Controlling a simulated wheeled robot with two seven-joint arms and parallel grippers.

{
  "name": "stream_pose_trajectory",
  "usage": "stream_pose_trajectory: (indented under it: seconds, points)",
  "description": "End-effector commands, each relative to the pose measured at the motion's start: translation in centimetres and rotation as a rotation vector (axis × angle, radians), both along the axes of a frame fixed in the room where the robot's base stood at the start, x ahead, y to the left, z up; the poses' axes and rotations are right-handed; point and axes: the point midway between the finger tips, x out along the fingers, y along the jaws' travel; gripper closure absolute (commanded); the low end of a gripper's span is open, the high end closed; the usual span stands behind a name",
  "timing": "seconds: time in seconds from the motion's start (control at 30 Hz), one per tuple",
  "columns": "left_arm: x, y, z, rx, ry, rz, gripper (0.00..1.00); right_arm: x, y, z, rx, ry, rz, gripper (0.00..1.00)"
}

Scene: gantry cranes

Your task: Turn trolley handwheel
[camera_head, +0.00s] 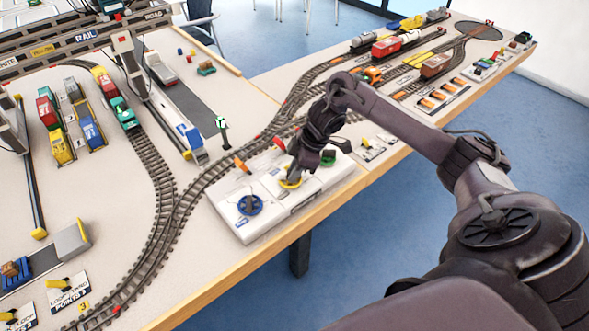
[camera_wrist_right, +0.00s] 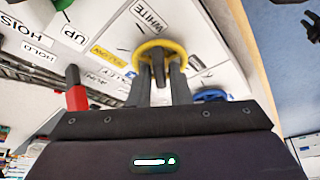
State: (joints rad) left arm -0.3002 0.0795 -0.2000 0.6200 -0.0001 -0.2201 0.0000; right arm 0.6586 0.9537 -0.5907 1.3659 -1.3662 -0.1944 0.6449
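A yellow handwheel (camera_head: 290,182) sits on a white control panel (camera_head: 317,196) at the table's near edge, between a blue handwheel (camera_head: 249,204) and a green one (camera_head: 327,157). My right gripper (camera_head: 293,174) reaches down onto the yellow wheel. In the right wrist view the yellow wheel (camera_wrist_right: 176,46) shows at the fingertips, with the two fingers (camera_wrist_right: 159,76) on either side of its dark middle bar. Whether they press on the bar I cannot tell. My left gripper is not in view.
Orange-red levers (camera_head: 241,165) stand on the panel's far side; one red lever (camera_wrist_right: 75,92) is close to my right gripper. A rail track (camera_head: 185,205) runs behind the panel. Model cranes and trucks fill the left, trains the far right.

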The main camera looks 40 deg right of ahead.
Motion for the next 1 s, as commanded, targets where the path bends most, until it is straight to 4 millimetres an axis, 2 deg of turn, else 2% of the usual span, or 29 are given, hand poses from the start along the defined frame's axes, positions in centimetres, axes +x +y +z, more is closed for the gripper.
stream_pose_trajectory:
  seconds: [0.03, 0.1, 0.13, 0.47, 0.67, 1.0]
  points:
    - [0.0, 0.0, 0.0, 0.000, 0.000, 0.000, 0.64, 0.0, 0.0, 0.0, 0.000, 0.000, 0.000, 0.90]
    - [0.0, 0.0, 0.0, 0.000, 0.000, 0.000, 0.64, 0.0, 0.0, 0.0, 0.000, 0.000, 0.000, 0.99]
    - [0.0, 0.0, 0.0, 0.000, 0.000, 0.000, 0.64, 0.0, 0.0, 0.0, 0.000, 0.000, 0.000, 1.00]
    - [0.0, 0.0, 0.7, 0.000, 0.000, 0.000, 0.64, -0.1, 0.0, 0.2, 0.000, 0.003, -0.024, 1.00]
    - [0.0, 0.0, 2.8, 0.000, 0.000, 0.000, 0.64, -0.3, 0.1, 0.5, 0.000, 0.004, -0.115, 1.00]
    - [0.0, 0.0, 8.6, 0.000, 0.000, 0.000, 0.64, -0.5, 0.4, 0.9, 0.001, 0.005, -0.403, 1.00]
